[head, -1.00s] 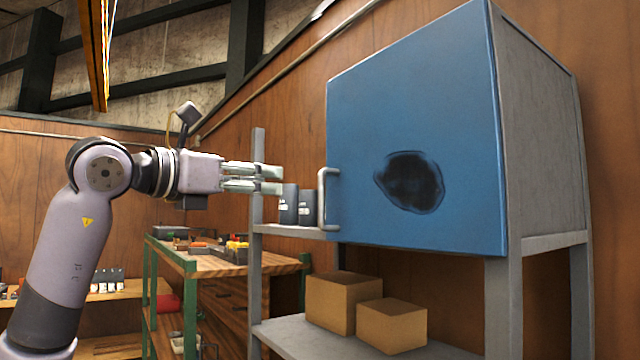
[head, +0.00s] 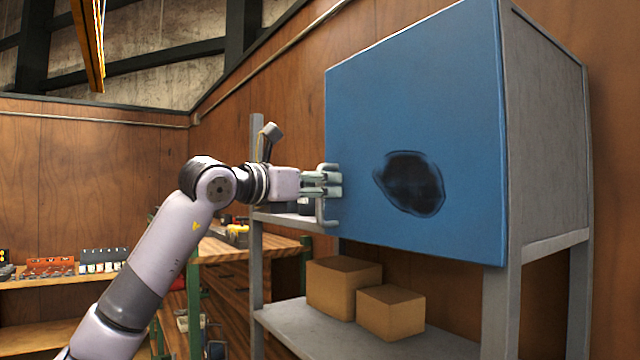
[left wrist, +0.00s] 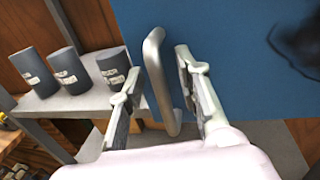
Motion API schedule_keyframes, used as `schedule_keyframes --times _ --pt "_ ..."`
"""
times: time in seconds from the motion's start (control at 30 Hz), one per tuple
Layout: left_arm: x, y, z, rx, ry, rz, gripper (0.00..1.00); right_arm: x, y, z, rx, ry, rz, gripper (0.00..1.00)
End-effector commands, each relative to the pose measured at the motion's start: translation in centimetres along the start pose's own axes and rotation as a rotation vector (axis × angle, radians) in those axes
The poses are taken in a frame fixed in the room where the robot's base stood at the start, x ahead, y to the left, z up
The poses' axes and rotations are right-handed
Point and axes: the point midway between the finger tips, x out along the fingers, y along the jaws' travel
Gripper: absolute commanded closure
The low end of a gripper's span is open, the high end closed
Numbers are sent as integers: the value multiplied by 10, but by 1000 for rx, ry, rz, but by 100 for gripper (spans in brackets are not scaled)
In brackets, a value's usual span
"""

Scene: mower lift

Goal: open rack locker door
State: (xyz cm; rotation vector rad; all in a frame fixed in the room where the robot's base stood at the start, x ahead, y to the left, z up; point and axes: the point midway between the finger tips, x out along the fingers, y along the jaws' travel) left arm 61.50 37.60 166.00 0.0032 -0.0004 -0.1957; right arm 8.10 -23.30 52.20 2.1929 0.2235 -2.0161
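The rack locker is a grey box with a closed blue door (head: 400,110) that carries a dark smudge. Its grey bar handle (head: 321,212) is upright at the door's left edge. My left gripper (head: 330,182) is at the handle in the head view and hides its upper part. In the left wrist view the handle (left wrist: 158,85) stands between the two fingers of my left gripper (left wrist: 160,95), which are apart with space beside the bar. The blue door (left wrist: 225,60) fills the right of that view. My right gripper is not in view.
Several dark canisters (left wrist: 70,72) stand on the shelf left of the handle. Two cardboard boxes (head: 343,285) sit on the lower shelf (head: 300,325). A wooden workbench (head: 230,250) stands behind my left arm.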

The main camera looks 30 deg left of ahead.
Motion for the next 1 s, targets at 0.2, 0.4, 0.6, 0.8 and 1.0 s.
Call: schedule_keyframes --times 0.2,0.4,0.6,0.8,1.0 --pt "0 0 0 0 0 0 79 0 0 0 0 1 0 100" --pt "0 0 0 0 0 0 92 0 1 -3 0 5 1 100" --pt "0 0 0 -1 0 0 100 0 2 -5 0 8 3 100" --pt "-1 0 0 -1 0 0 100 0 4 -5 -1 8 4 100" --pt "-1 0 0 -1 -1 0 100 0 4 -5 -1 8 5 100"
